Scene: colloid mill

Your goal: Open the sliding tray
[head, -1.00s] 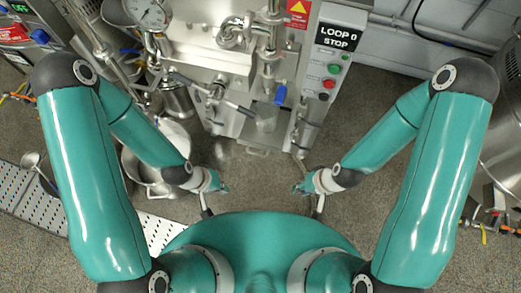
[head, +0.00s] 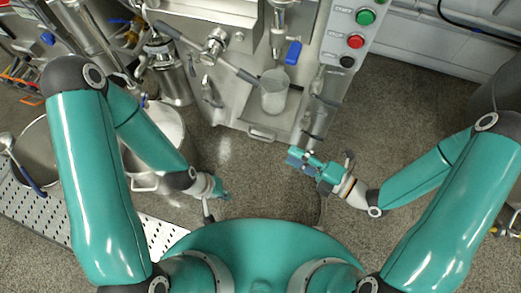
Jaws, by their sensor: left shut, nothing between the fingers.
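The sliding tray (head: 262,134) is a metal piece low at the front of the mill, with a small handle at its front edge. A clear beaker (head: 274,95) stands on it, below a spout with a blue lever. My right gripper (head: 299,159) is just to the right and in front of the tray handle, apart from it in the picture. Its finger opening cannot be made out. My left gripper (head: 224,194) is shut and empty, lower left of the tray, above the floor.
A control panel (head: 352,38) with green, red and black buttons is right of the tray. A long-handled lever (head: 232,66) sticks out above the tray. Steel pots (head: 158,125) stand at the left. The floor in front of the tray is clear.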

